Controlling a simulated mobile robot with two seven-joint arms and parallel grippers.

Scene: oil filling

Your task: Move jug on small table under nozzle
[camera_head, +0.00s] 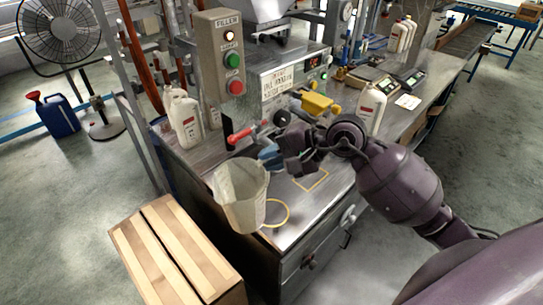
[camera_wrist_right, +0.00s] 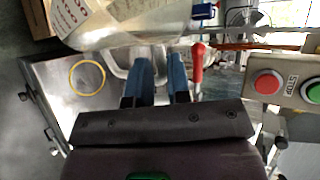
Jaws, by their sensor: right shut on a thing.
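A translucent whitish jug (camera_head: 240,200) hangs upright at the front left corner of the small metal table (camera_head: 300,215), in front of the filling machine. My right gripper (camera_head: 270,157) is shut on the jug's handle from the right; its blue fingers also show in the right wrist view (camera_wrist_right: 160,75). In that view the jug (camera_wrist_right: 130,22) fills the top, with printed text on its side. A red-handled valve (camera_head: 243,135) on the filling machine is just behind the jug. The nozzle outlet cannot be clearly made out. My left gripper is not in view.
A yellow ring (camera_head: 288,214) and a yellow square outline (camera_head: 323,178) mark the table top. A wooden crate (camera_head: 170,245) stands at the lower left. White bottles (camera_head: 184,120) stand behind. A control box (camera_head: 219,55) with buttons hangs above.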

